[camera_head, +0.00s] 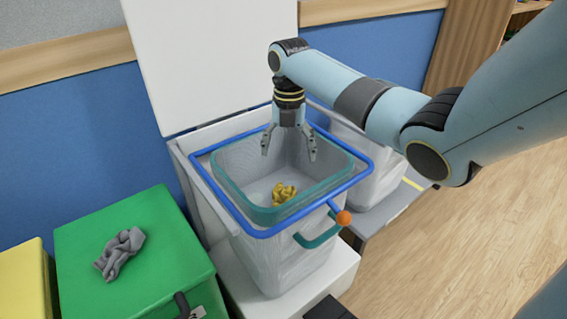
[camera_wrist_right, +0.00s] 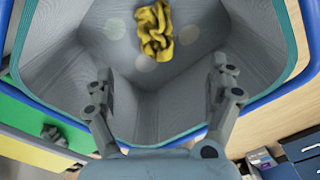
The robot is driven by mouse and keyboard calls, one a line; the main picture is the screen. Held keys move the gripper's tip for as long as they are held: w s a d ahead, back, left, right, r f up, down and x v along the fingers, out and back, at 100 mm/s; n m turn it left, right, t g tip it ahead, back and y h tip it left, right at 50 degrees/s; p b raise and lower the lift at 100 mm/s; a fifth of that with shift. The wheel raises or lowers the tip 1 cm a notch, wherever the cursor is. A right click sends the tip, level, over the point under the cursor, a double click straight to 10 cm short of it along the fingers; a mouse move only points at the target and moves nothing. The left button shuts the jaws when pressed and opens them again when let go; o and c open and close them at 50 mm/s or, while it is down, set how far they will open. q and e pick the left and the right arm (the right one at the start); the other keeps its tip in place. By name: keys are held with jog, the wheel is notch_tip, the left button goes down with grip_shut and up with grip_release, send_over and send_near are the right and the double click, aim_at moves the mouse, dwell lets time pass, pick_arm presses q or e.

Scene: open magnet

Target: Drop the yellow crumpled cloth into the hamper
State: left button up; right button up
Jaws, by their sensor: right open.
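The yellow crumpled cloth (camera_head: 284,194) lies on the floor inside the grey hamper (camera_head: 290,256), which has a teal rim. The cloth also shows in the right wrist view (camera_wrist_right: 155,30), below and apart from the fingers. My right gripper (camera_head: 289,152) is over the hamper's opening, pointing down, with its fingers spread and nothing between them. Its fingers also show in the right wrist view (camera_wrist_right: 164,84). My left gripper is not in view.
A blue ring frame (camera_head: 365,180) with an orange knob (camera_head: 344,218) surrounds the hamper's top. A raised white lid (camera_head: 215,60) stands behind. A green box (camera_head: 150,270) at left carries a grey cloth (camera_head: 120,252). Wooden floor (camera_head: 480,240) is clear at right.

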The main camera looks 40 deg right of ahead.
notch_tip(320, 180, up, 12)
dwell(0.5)
dwell(0.3)
